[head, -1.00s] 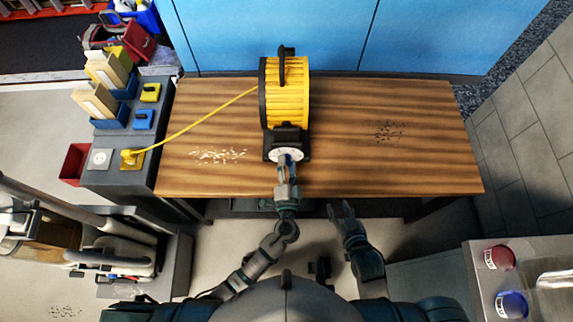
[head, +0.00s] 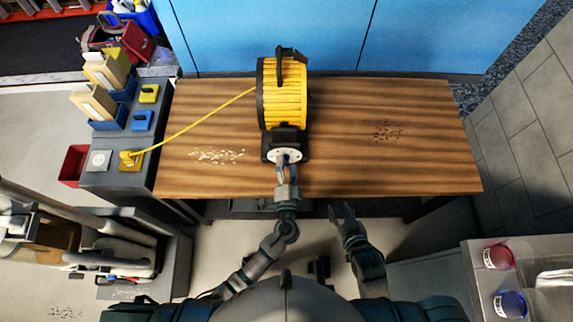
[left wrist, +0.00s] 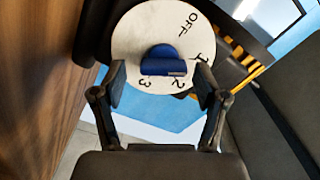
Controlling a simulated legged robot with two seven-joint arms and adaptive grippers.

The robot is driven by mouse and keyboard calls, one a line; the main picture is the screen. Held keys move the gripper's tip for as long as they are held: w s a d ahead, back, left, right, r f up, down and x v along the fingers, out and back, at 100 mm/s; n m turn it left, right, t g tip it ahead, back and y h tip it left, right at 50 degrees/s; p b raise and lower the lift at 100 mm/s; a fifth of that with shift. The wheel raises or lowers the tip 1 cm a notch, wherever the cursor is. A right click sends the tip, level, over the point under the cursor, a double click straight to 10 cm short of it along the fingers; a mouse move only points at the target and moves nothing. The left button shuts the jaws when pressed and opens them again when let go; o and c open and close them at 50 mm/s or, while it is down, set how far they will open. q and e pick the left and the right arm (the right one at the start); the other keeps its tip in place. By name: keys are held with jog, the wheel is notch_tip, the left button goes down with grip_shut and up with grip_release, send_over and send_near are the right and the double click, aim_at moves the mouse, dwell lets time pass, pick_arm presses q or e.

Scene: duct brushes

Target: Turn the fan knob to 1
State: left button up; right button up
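The yellow fan (head: 284,95) stands on the wooden table (head: 400,165). Its white dial (head: 285,155) faces my side. In the left wrist view the dial (left wrist: 130,35) carries the marks OFF, 1, 2 and 3, with a blue knob (left wrist: 160,60) at its middle. The knob's pointed setting is hard to read. My left gripper (head: 286,164) is at the dial; in the left wrist view its fingers (left wrist: 160,84) stand apart on either side of the knob, with gaps showing. My right gripper (head: 342,210) is open and empty before the table's front edge.
A yellow cord (head: 200,121) runs from the fan to a yellow socket (head: 131,160) on the grey side unit at left. Pale debris (head: 217,156) and dark debris (head: 385,131) lie on the table. Red and blue buttons (head: 498,257) stand at lower right.

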pick_arm(q)
jog(key=shift+s, duration=0.15)
jog(key=s, duration=1.1)
jog(key=shift+s, duration=0.35)
